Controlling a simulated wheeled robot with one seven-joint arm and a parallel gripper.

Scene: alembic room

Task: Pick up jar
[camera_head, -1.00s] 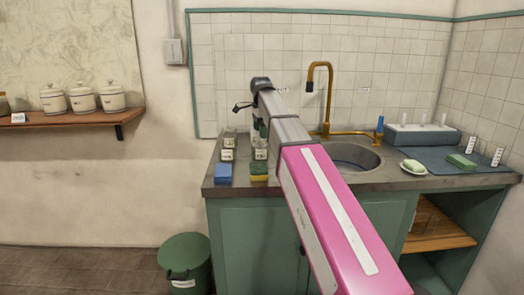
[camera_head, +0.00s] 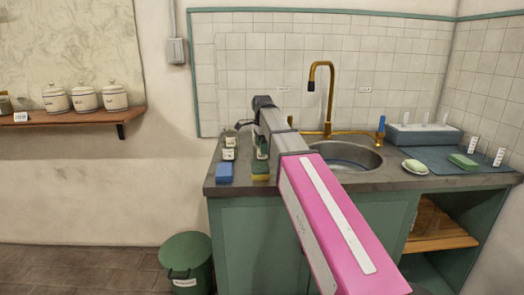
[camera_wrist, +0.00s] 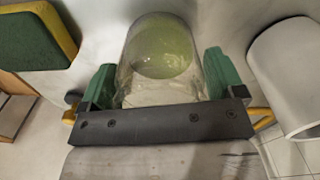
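A clear glass jar with pale green contents (camera_wrist: 163,55) stands in the top middle of the wrist view. My gripper (camera_wrist: 160,85) has its two green fingers around it, one on each side. The fingers look close against the glass, but I cannot tell whether they press on it. In the head view my gripper (camera_head: 262,148) is low over the left part of the counter, mostly hidden by my arm. The jar cannot be made out clearly there.
On the counter (camera_head: 300,183) a blue sponge (camera_head: 224,172) and a green-yellow sponge (camera_head: 260,171) lie near the front edge. Small labels (camera_head: 229,154) stand behind. The sink (camera_head: 348,158) and brass tap (camera_head: 329,90) are to the right. A white cylindrical thing (camera_wrist: 290,75) shows at right in the wrist view.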

